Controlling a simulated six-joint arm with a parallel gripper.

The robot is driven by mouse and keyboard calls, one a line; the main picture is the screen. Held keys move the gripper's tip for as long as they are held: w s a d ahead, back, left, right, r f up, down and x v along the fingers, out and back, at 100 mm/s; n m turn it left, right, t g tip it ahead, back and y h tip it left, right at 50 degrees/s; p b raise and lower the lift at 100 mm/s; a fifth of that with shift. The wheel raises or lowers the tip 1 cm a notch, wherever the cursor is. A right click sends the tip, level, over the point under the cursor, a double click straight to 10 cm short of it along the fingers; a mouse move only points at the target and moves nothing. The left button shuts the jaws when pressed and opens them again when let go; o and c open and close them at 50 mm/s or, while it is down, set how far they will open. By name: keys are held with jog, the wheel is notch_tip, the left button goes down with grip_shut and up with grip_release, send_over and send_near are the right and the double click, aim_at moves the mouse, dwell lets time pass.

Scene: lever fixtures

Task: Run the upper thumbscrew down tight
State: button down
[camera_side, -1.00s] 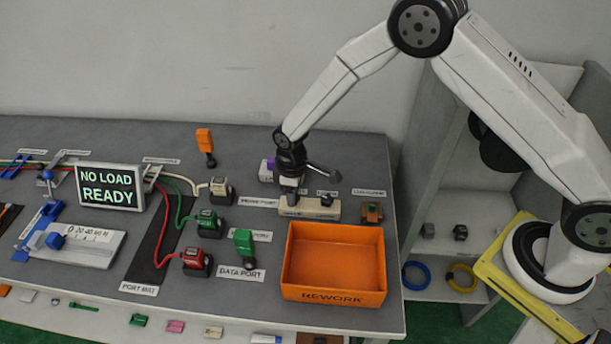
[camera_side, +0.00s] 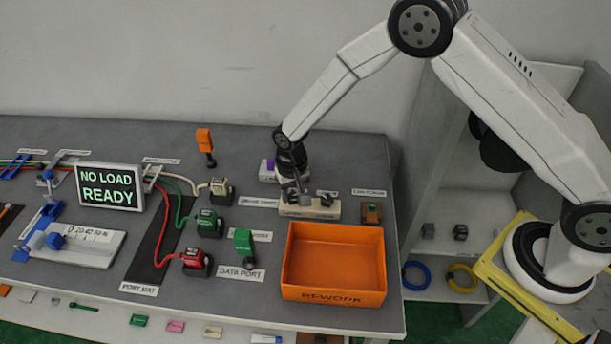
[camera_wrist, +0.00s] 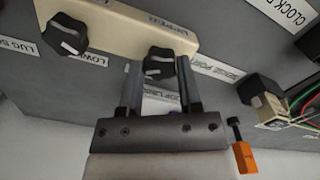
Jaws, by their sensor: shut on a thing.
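A long beige block (camera_side: 311,211) lies on the grey bench behind the orange bin. In the wrist view the block (camera_wrist: 115,20) carries two black ribbed knobs with pale pointer lines. The upper thumbscrew (camera_wrist: 160,63) is the knob between my fingers. The lower thumbscrew (camera_wrist: 65,35) is to its left, beside a partly hidden label starting "LOW"; it also shows in the side view (camera_side: 326,200). My gripper (camera_wrist: 160,72) points down and is shut on the upper thumbscrew. In the side view my gripper (camera_side: 293,196) hides that knob.
The orange REWORK bin (camera_side: 334,296) stands just in front of the block. A small orange-brown fixture (camera_side: 371,213) is to its right. Black-based plugs with cables (camera_side: 221,190) stand to the left. A purple-and-white part (camera_side: 267,170) is behind my gripper.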

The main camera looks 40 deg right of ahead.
aim_at(294, 195)
jog(key=m, duration=0.6)
dwell(0.4)
jog(key=shift+c, duration=1.4)
grip_release()
jog(key=shift+r, duration=0.1)
jog(key=shift+r, duration=3.8)
